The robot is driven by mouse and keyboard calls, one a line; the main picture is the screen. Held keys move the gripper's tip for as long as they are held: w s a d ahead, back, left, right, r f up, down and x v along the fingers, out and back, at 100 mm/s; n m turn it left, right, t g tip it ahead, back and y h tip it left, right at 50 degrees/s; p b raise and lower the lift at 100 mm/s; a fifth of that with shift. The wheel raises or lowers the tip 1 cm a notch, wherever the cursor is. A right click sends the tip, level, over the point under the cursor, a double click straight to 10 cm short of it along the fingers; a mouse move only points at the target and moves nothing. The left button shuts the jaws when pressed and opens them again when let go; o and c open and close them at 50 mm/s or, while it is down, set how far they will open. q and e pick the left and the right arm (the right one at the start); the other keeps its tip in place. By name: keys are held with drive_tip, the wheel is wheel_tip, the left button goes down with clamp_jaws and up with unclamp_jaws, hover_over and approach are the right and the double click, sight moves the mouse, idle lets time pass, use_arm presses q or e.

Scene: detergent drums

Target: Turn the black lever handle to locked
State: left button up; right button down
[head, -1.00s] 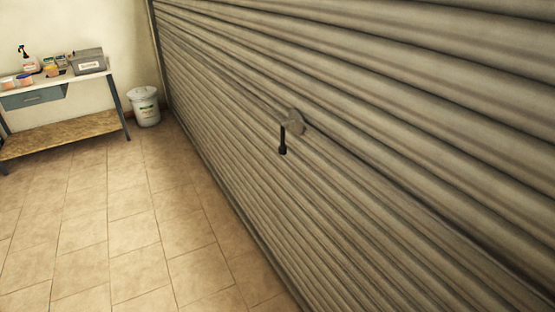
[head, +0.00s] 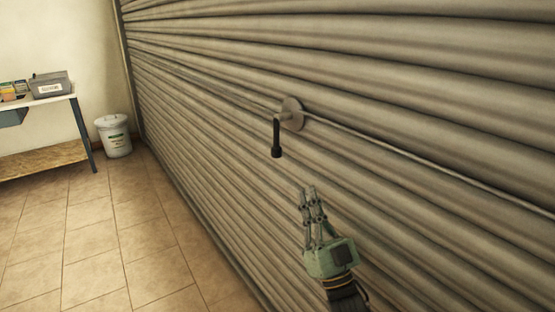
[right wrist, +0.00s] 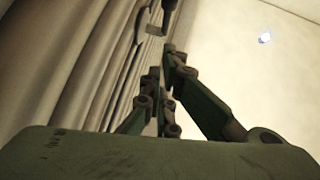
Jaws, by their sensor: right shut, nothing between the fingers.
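The black lever handle (head: 276,138) hangs straight down from a round grey plate (head: 292,114) on the roller shutter, near the middle of the head view. My right gripper (head: 309,190) is below and slightly right of the handle, apart from it, with its fingers pointing up. Its fingers are together and empty. In the right wrist view the handle (right wrist: 169,6) shows at the top edge, beyond the fingertips (right wrist: 162,62). My left gripper is not in view.
The ribbed metal shutter (head: 430,110) fills the right side, close to my right gripper. A workbench (head: 50,100) with a grey box (head: 50,85) is at the left. The tiled floor (head: 100,240) is clear.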

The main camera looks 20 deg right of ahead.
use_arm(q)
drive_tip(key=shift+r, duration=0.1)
use_arm(e)
drive_tip(key=shift+s+r, duration=0.1)
drive_tip(key=shift+r, duration=0.15)
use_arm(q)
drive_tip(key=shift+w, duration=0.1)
use_arm(e)
drive_tip(key=w+f+x, duration=0.2)
drive_tip(key=x, duration=1.1)
drive_tip(key=shift+a, duration=0.2)
drive_tip(key=shift+s, duration=0.1)
drive_tip(key=shift+f, duration=0.1)
